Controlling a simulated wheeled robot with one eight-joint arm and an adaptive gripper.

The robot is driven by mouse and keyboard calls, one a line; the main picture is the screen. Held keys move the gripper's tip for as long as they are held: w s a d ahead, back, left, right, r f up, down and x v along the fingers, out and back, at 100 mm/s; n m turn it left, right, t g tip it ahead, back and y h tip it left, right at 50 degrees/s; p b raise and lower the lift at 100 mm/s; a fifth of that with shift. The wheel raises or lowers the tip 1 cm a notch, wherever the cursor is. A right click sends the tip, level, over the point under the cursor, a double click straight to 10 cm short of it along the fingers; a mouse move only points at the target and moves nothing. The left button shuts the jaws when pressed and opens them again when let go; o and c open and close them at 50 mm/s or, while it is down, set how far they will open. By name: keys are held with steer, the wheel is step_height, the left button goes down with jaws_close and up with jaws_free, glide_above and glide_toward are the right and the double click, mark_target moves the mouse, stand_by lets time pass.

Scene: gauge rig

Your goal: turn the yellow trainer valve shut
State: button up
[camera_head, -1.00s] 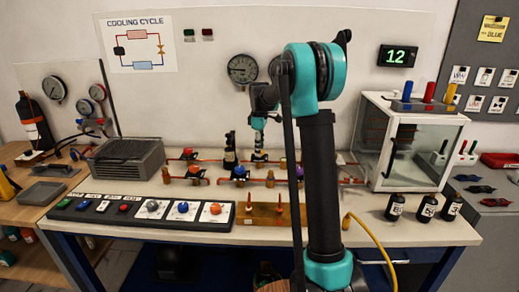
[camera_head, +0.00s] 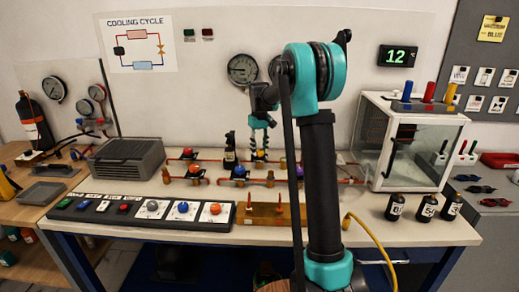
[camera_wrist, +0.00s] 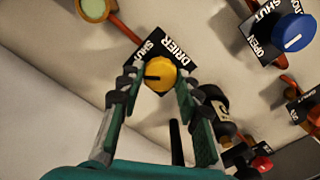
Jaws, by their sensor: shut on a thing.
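The yellow valve knob (camera_wrist: 161,74) sits on a black plate lettered DRIER and SHUT in the wrist view. A dark pointer mark on the knob points left in that view. My gripper (camera_wrist: 162,80) is shut on the knob, with one fingertip on each side of it.
A blue knob (camera_wrist: 293,32) is at the upper right of the wrist view. A dark bottle (camera_head: 230,151) stands just left of my gripper. Red and orange knobs (camera_head: 187,153) sit on nearby pipes. A glass cabinet (camera_head: 405,145) stands to the right.

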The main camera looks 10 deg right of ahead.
mark_target(260, 151)
steer(key=m, duration=0.4)
steer(key=shift+m, duration=1.9)
steer(key=o, duration=1.2)
steer(key=shift+c, duration=0.2)
step_height(260, 151, up, 12)
